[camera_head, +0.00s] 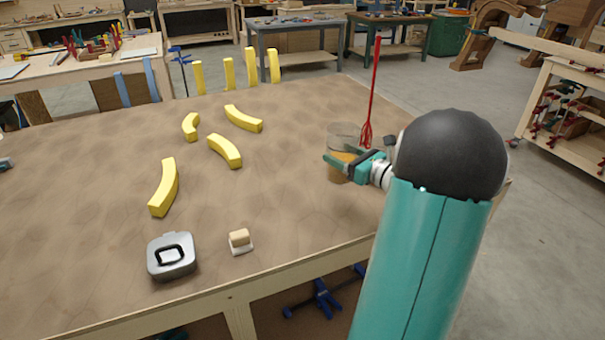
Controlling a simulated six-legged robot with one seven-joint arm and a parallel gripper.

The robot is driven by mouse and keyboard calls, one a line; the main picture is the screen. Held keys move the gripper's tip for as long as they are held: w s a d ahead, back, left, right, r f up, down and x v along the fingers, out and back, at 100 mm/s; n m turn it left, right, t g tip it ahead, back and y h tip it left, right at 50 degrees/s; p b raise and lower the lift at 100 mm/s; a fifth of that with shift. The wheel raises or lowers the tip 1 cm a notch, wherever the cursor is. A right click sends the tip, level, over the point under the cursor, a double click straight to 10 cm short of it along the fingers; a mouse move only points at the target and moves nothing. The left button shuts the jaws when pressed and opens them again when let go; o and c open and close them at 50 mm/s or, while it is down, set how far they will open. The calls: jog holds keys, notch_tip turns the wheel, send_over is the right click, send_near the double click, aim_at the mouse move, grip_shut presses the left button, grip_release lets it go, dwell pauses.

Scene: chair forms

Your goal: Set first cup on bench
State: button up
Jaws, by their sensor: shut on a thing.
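A clear cup (341,133) with amber-brown contents stands upright at the right part of the brown-topped bench (290,190). A red stirrer (371,95) with a whisk-like lower end rises beside or in the cup; I cannot tell which. My gripper (346,161) is shut on the cup, its teal fingers around the cup's side. My teal arm with its black joint hides the bench's right edge behind it. Whether the cup's base touches the bench top is hard to tell.
Several curved yellow pieces lie on the bench, one (164,187) nearer the front. A grey square container (171,256) and a small cream block on a white base (240,241) sit near the front edge.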

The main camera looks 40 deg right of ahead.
jog(key=shift+w+a+f, duration=0.5)
jog(key=shift+w+f, duration=0.95)
jog(key=shift+f, duration=0.35)
jog(key=shift+w+a+f, duration=0.45)
jog(key=shift+w+f, duration=1.05)
jog(key=shift+f, duration=0.25)
jog(key=shift+w+a+f, duration=0.5)
jog(key=shift+w+f, duration=0.95)
jog(key=shift+f, duration=0.35)
jog(key=o, duration=0.8)
jog(key=shift+f, duration=0.15)
jog(key=shift+c, duration=0.2)
